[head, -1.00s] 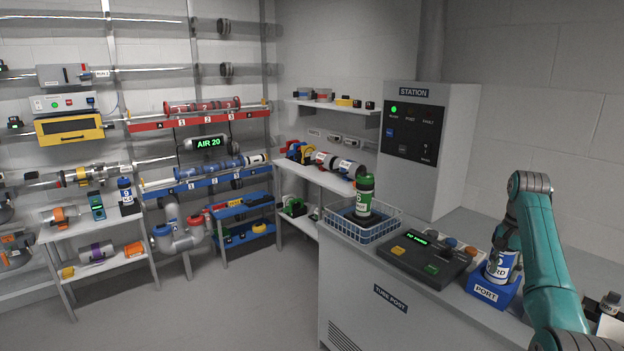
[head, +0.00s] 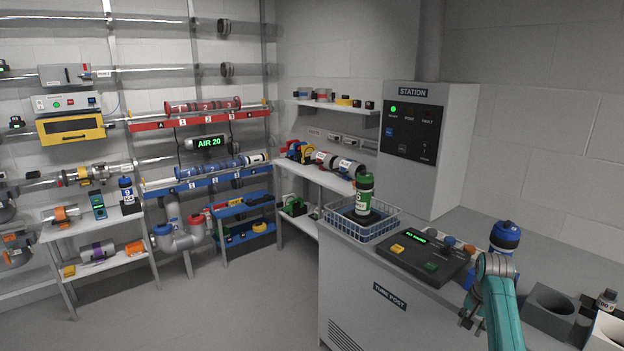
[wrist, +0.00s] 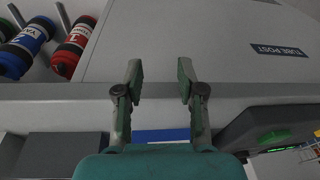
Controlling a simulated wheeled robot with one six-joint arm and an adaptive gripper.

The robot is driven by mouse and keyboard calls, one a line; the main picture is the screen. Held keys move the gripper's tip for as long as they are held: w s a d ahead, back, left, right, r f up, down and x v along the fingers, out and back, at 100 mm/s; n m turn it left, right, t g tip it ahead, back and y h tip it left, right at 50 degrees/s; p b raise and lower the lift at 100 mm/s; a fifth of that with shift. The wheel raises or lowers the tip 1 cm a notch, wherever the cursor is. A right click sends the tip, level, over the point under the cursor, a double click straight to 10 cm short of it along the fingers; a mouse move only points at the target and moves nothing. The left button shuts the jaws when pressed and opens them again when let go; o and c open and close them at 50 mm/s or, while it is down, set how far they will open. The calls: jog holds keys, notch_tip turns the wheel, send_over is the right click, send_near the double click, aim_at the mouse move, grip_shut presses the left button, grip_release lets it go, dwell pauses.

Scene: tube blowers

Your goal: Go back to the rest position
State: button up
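My gripper (wrist: 159,75) is open in the wrist view, with nothing between its two fingers. In the head view my gripper (head: 470,318) is low at the front edge of the grey counter (head: 440,280), at the lower right. A blue-capped carrier (head: 505,236) stands upright just behind my arm. My arm hides its lower part and most of the port around it. My gripper is apart from this carrier.
A green carrier (head: 364,195) stands in a wire basket (head: 342,229) on the counter. A control panel (head: 425,259) lies right of it. Grey holders (head: 548,310) stand at right. In the wrist view, red (wrist: 74,48) and blue (wrist: 25,48) carriers lie at upper left. The floor left is clear.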

jog(key=s+a+f+n+t, duration=0.15)
jog(key=s+a+f, duration=0.35)
jog(key=f, duration=0.5)
jog(key=s+a+f+n+t, duration=0.15)
jog(key=s+a+f, duration=0.3)
jog(key=f, duration=0.55)
jog(key=s+a+f+n+t, duration=0.1)
jog(key=s+a+f, duration=0.15)
jog(key=s, duration=0.45)
jog(key=s+a+f+t, duration=0.1)
jog(key=s+a+f, duration=0.1)
jog(key=s+a, duration=0.35)
jog(key=s+a+f+n+t, duration=0.1)
jog(key=s+f, duration=0.1)
jog(key=s, duration=0.6)
jog(key=s+a+r+n+t, duration=0.1)
jog(key=s+a+r+t, duration=0.2)
jog(key=s, duration=0.6)
jog(key=s+a+r+n+t, duration=0.1)
jog(key=s+a+r, duration=0.1)
jog(key=s+r, duration=0.5)
jog(key=s+a+r+n+t, duration=0.2)
jog(key=s+r+t, duration=0.1)
jog(key=s+r, duration=1.3)
notch_tip(320, 180, up, 4)
jog(key=shift+a+f+y, duration=0.25)
jog(key=shift+y, duration=0.05)
